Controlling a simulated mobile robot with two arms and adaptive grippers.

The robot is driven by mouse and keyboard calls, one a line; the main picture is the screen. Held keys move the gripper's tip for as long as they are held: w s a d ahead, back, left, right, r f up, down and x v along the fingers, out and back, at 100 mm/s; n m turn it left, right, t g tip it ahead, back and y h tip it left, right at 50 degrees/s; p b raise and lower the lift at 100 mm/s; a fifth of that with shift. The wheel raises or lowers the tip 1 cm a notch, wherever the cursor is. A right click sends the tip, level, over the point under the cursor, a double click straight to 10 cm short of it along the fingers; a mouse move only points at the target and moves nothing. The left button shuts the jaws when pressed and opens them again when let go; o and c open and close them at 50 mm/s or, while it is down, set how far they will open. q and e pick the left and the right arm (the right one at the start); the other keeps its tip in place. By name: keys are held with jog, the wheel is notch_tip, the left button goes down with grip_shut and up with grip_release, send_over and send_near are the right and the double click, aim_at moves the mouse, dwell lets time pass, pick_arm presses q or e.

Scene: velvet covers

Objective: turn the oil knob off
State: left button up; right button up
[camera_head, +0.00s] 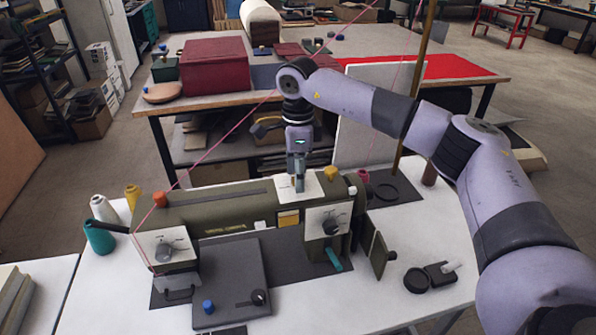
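An olive-green sewing machine (230,212) stands on the white table. My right gripper (298,186) points down over a white plate (313,187) on top of the machine. Its fingertips are close together at the plate, and I cannot tell if they hold a knob, which would be hidden there. No label marks the oil knob. Candidates in view are a yellow knob (330,173) just right of the gripper, an orange knob (159,199) at the left end, a left dial (164,252) and a right dial (331,226) on the front. My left gripper is not in view.
A grey plate (230,280) with a blue knob (208,306) lies in front. A black ring (417,280) lies at the right. A pink thread runs over the machine. Behind is a table with a maroon box (213,65).

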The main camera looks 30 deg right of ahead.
jog(key=shift+f, duration=0.15)
grip_shut()
dwell(0.6)
